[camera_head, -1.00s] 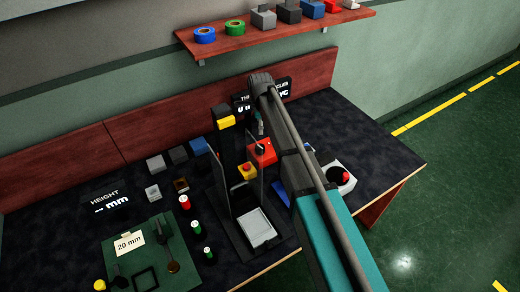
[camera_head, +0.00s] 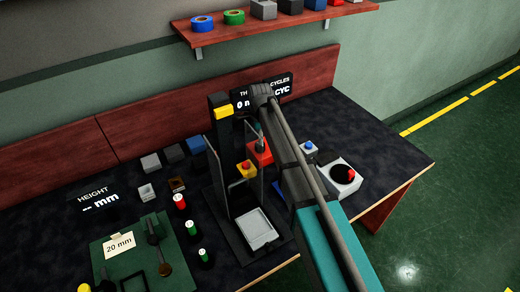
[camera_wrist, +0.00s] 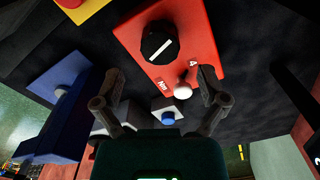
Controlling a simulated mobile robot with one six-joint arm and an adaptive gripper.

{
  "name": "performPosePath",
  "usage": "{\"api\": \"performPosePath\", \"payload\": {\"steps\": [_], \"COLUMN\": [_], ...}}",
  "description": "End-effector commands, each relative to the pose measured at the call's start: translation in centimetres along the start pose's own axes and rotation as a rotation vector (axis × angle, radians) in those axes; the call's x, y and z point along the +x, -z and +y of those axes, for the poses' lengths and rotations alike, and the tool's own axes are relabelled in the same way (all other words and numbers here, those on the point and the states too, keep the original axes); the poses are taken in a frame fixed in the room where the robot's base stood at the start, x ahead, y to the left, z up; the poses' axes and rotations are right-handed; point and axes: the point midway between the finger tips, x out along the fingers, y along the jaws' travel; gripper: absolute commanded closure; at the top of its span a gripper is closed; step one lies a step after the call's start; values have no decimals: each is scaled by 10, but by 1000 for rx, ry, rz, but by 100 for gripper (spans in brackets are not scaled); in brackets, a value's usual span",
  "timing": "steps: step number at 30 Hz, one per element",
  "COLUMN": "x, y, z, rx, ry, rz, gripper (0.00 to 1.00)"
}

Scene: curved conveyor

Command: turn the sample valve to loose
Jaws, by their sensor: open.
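No part is readably marked as the sample valve or "loose". A red box (camera_wrist: 178,35) carries a round black knob (camera_wrist: 157,44) with a slanted white line, and small white lettering. A small pale ball (camera_wrist: 182,90) shows at its near edge. My gripper (camera_wrist: 160,74) is open and empty in the wrist view, its fingers apart below the knob with the ball between them in the picture. Touching cannot be told. In the head view the red box (camera_head: 261,154) stands on the bench, partly behind my arm, which hides most of my gripper.
A yellow box with a red button (camera_head: 245,168) and a dark upright frame (camera_head: 217,163) stand left of the red box. A blue-button box (camera_head: 309,149) and a white box with a red-black top (camera_head: 344,175) stand right. A shelf (camera_head: 285,27) hangs behind.

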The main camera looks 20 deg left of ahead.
Motion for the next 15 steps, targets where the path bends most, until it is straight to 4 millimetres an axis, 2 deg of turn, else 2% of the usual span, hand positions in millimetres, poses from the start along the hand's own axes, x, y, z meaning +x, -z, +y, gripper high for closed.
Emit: {"api": "performPosePath", "payload": {"steps": [1, 15], "x": [8, 42], "y": [0, 0], "z": [0, 0], "rx": [0, 0], "ry": [0, 0], "rz": [0, 0], "gripper": [8, 8]}}
